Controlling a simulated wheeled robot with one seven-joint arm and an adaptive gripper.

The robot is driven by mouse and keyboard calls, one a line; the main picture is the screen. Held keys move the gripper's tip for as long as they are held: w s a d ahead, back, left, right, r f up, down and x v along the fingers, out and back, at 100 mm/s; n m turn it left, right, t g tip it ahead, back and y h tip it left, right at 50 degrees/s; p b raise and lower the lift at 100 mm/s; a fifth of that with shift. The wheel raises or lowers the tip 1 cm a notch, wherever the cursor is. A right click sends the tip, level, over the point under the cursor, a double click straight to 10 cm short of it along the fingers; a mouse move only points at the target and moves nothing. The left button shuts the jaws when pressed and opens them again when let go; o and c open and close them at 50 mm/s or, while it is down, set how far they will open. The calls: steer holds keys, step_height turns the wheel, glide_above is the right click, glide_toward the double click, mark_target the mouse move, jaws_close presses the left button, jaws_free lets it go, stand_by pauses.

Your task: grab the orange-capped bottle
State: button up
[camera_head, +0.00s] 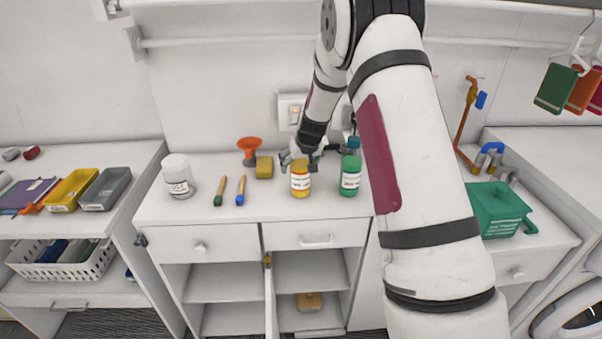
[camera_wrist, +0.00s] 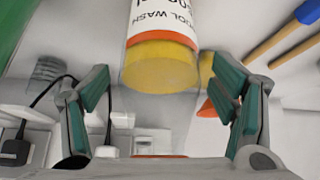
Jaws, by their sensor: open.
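The bottle (camera_head: 300,184), with yellow-orange contents and a white label, stands upright on the white counter. My gripper (camera_head: 299,158) is over its top, which it partly hides. In the wrist view, the bottle (camera_wrist: 162,66) is clear, with its label at the top edge of the picture. It lies between the open fingers of my gripper (camera_wrist: 166,82), with a gap showing on both sides. An orange strip at the bottom edge may be the cap; most of the cap is hidden.
A green bottle (camera_head: 350,172) stands close on the right. A yellow sponge (camera_head: 264,167), orange funnel (camera_head: 249,149), two brushes (camera_head: 229,190) and a white jar (camera_head: 178,177) are to the left. A cabinet door (camera_head: 269,300) stands open below. The counter's front strip is free.

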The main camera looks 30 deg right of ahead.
steer(key=shift+w, duration=0.1)
steer(key=c, duration=1.7)
steer(key=shift+r, duration=0.1)
